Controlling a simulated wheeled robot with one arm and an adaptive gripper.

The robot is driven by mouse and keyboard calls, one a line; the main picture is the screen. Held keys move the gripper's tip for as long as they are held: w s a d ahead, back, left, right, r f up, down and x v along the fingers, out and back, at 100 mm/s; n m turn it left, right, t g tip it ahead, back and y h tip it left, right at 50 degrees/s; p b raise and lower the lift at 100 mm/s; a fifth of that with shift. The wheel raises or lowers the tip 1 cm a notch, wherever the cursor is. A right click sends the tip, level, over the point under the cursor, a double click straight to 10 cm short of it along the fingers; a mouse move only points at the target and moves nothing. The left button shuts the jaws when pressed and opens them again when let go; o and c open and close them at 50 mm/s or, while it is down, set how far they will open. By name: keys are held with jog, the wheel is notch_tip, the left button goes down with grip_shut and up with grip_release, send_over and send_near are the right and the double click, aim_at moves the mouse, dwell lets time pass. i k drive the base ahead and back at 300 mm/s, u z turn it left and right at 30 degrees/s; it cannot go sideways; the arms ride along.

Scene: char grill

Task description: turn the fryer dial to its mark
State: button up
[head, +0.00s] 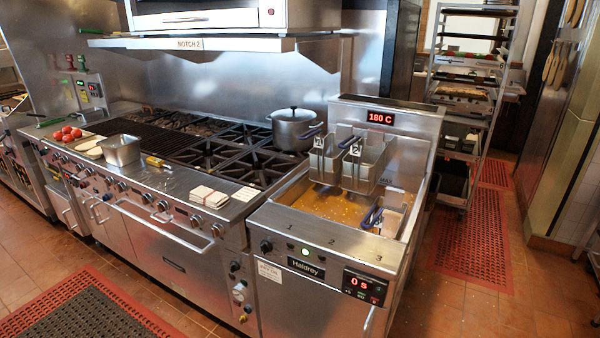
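The fryer (330,243) stands right of centre in the head view, its vat full of golden oil. A small dark round dial (266,246) sits at the left end of its front panel. The dial's pointer and any mark around it are too small to read. A red display (380,118) on the fryer's back panel reads 180 C. A timer (365,286) at the lower right reads 0 s. My gripper is not in view.
Two wire baskets (364,165) hang at the back of the vat. The range (172,208) adjoins on the left, with a pot (295,130) and a metal pan (121,150). A tray rack (468,100) stands at the back right. Floor before the fryer looks clear.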

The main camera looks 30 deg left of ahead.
aim_at(265, 246)
jog(key=u, duration=1.3)
jog(key=i, duration=0.1)
jog(key=z, duration=0.15)
